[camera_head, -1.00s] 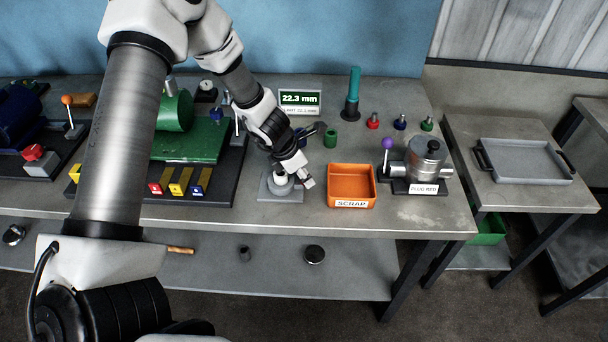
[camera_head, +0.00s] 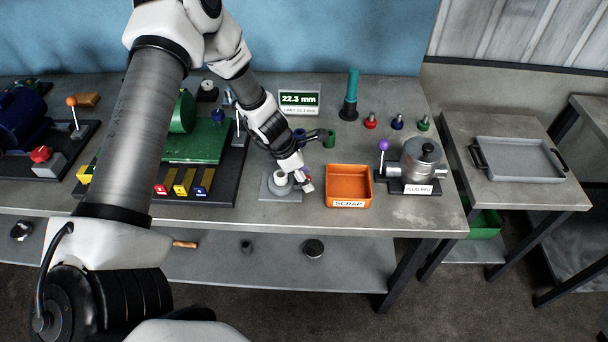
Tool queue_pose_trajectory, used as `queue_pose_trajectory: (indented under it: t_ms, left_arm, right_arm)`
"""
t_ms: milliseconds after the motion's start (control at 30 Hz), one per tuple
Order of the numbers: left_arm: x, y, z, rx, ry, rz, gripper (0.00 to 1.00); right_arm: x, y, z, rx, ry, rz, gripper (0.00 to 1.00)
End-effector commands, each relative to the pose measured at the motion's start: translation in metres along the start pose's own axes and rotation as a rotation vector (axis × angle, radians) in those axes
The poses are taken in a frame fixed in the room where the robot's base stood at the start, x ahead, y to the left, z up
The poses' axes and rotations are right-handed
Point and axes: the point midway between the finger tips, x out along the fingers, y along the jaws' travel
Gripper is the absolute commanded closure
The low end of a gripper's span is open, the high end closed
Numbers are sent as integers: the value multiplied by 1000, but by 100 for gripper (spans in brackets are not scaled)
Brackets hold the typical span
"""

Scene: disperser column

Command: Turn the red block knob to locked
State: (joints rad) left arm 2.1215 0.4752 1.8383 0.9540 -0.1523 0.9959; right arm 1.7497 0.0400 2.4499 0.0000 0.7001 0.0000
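The red knob (camera_head: 41,153) sits on a small grey block (camera_head: 45,168) on a dark base plate at the far left of the bench. Which way it is turned cannot be read at this size. My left gripper (camera_head: 294,182) points down over a grey plate (camera_head: 266,190) with a white round piece on it, at the middle of the bench, far to the right of the red knob. Its fingers are small and partly hidden, so whether they are open or shut is unclear. My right gripper is out of view.
An orange scrap bin (camera_head: 348,186) stands right of my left gripper. A lever with an orange ball (camera_head: 72,101) rises beside the red knob. My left arm crosses the view between knob and gripper. A green machine (camera_head: 200,140) stands behind the arm.

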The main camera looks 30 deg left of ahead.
Motion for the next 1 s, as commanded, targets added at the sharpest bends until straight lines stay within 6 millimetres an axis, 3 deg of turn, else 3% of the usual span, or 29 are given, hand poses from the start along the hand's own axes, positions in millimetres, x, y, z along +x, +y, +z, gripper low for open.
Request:
queue_pose_trajectory:
  t_ms: [267, 1000]
  left_arm:
    - [-6, 0, 0, 1, 0, 0, 45]
    - [-72, 0, 2, 1, -1, -2, 45]
  right_arm:
    - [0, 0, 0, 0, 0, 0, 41]
    - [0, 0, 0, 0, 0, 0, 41]
